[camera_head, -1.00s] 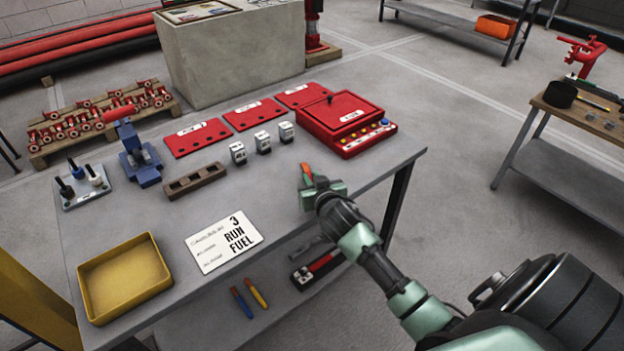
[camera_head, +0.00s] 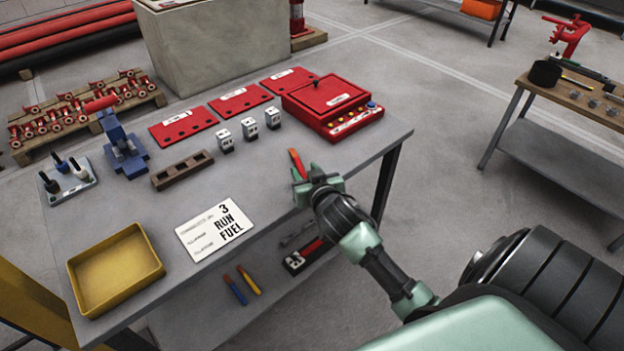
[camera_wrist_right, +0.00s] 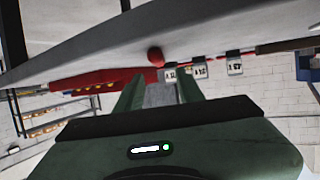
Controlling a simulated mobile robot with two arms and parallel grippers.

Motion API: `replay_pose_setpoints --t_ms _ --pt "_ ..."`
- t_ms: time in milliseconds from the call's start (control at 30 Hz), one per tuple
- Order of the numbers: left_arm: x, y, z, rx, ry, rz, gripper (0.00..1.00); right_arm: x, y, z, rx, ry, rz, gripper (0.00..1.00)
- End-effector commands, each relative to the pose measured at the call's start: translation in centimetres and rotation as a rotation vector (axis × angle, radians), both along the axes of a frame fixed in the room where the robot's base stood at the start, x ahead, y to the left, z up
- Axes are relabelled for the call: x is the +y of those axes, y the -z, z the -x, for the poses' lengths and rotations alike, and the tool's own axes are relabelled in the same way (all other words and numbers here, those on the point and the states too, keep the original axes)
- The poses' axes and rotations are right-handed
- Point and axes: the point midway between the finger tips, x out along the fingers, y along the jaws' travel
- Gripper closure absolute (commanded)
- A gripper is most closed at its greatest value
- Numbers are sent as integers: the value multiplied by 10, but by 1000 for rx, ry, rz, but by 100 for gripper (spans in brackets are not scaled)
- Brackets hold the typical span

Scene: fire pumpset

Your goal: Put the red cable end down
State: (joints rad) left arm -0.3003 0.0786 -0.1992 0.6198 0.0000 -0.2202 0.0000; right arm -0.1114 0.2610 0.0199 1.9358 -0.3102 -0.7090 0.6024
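The red cable end (camera_head: 296,162) is a short orange-red piece near the table's front right edge. In the head view it sticks out just past the fingers of my right gripper (camera_head: 313,180). In the right wrist view a round red tip (camera_wrist_right: 156,56) shows beyond the right gripper (camera_wrist_right: 160,80), against the grey table. The two green fingers stand apart there, with a grey strip and no red between them. Whether the fingers still touch the red piece cannot be told. My left gripper is not in view.
The table (camera_head: 265,180) holds a red box (camera_head: 340,105), red plates (camera_head: 184,126), small white blocks (camera_head: 250,128), a brown slotted block (camera_head: 182,170), a card (camera_head: 210,235) and a yellow tray (camera_head: 115,270). Bare table lies between the card and the red box.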

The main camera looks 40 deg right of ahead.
Motion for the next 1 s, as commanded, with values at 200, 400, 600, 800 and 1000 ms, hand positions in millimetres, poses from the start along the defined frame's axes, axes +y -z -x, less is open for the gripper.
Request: replay_pose_setpoints --t_ms 200,400,600,800,1000 --pt "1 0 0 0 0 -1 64 13 -14 39 0 0 -1 62" --pt "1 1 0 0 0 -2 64 18 -21 56 0 1 0 62" --pt "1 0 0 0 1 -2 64 18 -23 58 -1 2 1 62" --pt "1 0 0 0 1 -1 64 18 -23 57 -1 1 1 62" --pt "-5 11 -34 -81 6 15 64 30 -11 55 -30 -38 3 62"
